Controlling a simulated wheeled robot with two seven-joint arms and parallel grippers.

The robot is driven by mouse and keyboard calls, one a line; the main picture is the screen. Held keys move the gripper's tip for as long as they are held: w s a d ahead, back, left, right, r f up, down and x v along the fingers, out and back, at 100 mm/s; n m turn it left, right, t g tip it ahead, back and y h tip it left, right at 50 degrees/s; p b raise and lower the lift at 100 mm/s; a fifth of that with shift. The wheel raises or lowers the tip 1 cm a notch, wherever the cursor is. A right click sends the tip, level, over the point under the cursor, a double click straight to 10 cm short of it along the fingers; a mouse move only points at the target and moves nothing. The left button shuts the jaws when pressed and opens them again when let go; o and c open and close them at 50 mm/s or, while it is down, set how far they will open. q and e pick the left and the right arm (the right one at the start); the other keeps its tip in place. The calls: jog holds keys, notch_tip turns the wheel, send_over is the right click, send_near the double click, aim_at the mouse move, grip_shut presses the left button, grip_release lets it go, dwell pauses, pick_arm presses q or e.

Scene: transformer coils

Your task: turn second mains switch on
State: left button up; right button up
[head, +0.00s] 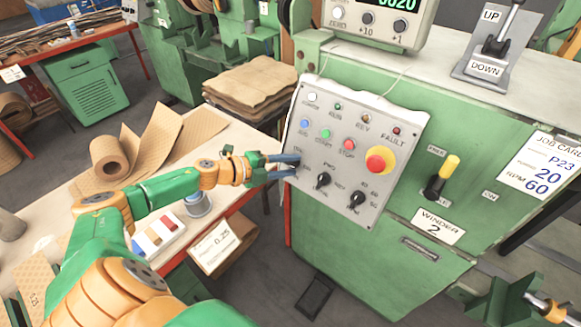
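The grey control panel (337,222) is on the sloped front of the green winder, whose plate (438,227) reads "WINDER 2". Its bottom row shows two black rotary knobs, a middle one (323,180) and a right one (357,199). My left gripper (294,166) is at the panel's left edge, level with the left end of this row. I cannot tell whether the fingers are closed on something.
A red stop button on yellow (379,160) and several small coloured buttons sit above the knobs. A yellow-tipped lever (442,178) is right of the panel. An UP/DOWN lever (497,45) stands on top. A bench (62,263) with paper rolls lies below my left arm.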

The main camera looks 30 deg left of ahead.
pick_arm(q)
jog(key=shift+w+a+f, duration=0.1)
jog(key=shift+a+f, duration=0.25)
jog(key=shift+a, duration=0.1)
jog(key=shift+s, duration=0.2)
jog(key=p+v, duration=0.1)
jog(key=v, duration=0.5)
jog(key=shift+s+a+r, duration=0.2)
jog(key=shift+a+r, duration=0.05)
pick_arm(e)
jog(key=shift+a+r, duration=0.15)
jog(key=shift+r, duration=0.45)
pick_arm(q)
jog(key=shift+f, duration=0.1)
